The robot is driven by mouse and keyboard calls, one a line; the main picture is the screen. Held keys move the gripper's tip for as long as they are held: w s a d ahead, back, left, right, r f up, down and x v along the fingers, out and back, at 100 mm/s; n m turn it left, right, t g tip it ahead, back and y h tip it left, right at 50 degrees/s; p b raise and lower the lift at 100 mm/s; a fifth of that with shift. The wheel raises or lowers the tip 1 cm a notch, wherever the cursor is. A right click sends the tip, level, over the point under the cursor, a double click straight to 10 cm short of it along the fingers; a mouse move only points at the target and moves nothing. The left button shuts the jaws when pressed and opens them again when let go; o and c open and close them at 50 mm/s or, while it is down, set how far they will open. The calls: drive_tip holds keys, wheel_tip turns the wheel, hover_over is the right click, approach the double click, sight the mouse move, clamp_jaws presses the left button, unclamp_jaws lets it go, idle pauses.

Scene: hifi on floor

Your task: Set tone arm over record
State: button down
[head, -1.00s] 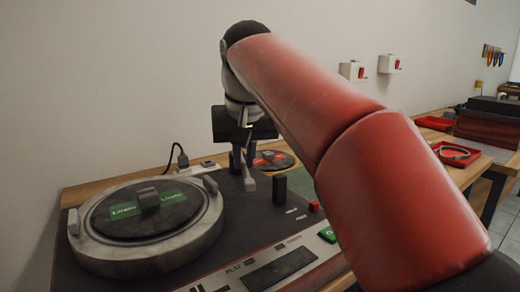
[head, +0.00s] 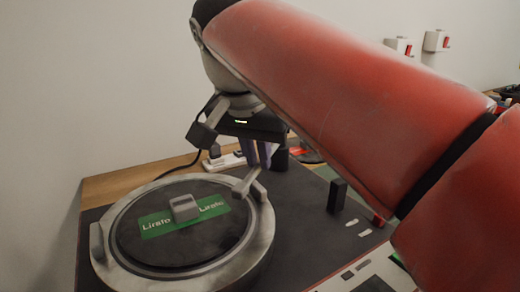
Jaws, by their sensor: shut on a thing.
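The turntable (head: 300,222) has a round platter carrying a dark record (head: 150,248) with a green label and a grey block at its centre. My gripper (head: 259,163) is above the back right side of the platter, shut on the tone arm (head: 246,183). The light grey tip of the tone arm shows below the fingers, at the platter's right rim in the picture. Whether it touches the rim or hangs above it I cannot tell. The rest of the tone arm is mostly hidden by my gripper.
A dark upright post (head: 337,196) stands on the deck right of the platter. A black cable (head: 185,167) runs behind the deck, near the wall. White wall boxes (head: 436,40) hang at the back right. My red arm hides much of the right side.

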drive_tip(key=c, duration=1.5)
unclamp_jaws()
drive_tip(key=shift+o, duration=0.2)
drive_tip(key=shift+r, duration=0.1)
drive_tip(key=p+v, duration=0.1)
drive_tip(key=v, duration=0.6)
drive_tip(key=shift+s+r, duration=0.15)
drive_tip(key=shift+r, duration=0.1)
